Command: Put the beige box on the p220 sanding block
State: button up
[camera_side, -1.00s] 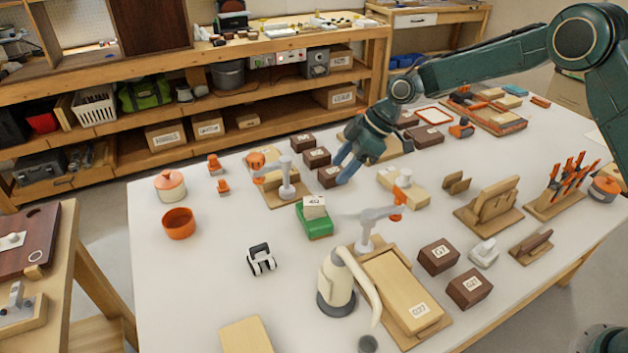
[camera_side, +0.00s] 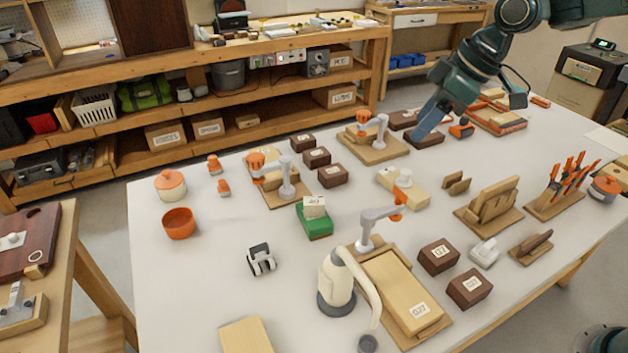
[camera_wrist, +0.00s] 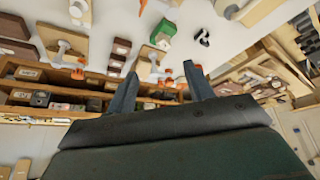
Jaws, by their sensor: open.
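A small beige box (camera_side: 314,206) with a dark printed label rests on top of a green block (camera_side: 315,223) near the middle of the table. The green block looks like the sanding block, but I cannot read p220 on it. The green block also shows near the top of the wrist view (camera_wrist: 163,31). My gripper (camera_side: 416,138) is at the far right part of the table, well away from both and raised. In the wrist view my gripper (camera_wrist: 157,80) has its two fingers spread, with nothing between them.
Brown labelled boxes (camera_side: 317,157) stand just behind the green block. A wooden board with a grey lamp-like fixture (camera_side: 287,180) is behind it. Another grey fixture (camera_side: 368,235) and a cream kettle (camera_side: 337,285) stand in front. Open table lies to the left of the green block.

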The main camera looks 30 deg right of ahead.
jog(key=s+d+m+h, duration=0.1)
jog(key=s+d+m, duration=0.3)
jog(key=s, duration=0.9)
jog(key=s+d+r+m+t+h, duration=0.1)
jog(key=s+d+m, duration=0.3)
jog(key=s, duration=0.9)
jog(key=shift+r+t+h, duration=0.25)
jog(key=shift+t+h, duration=0.05)
jog(key=shift+h, duration=0.3)
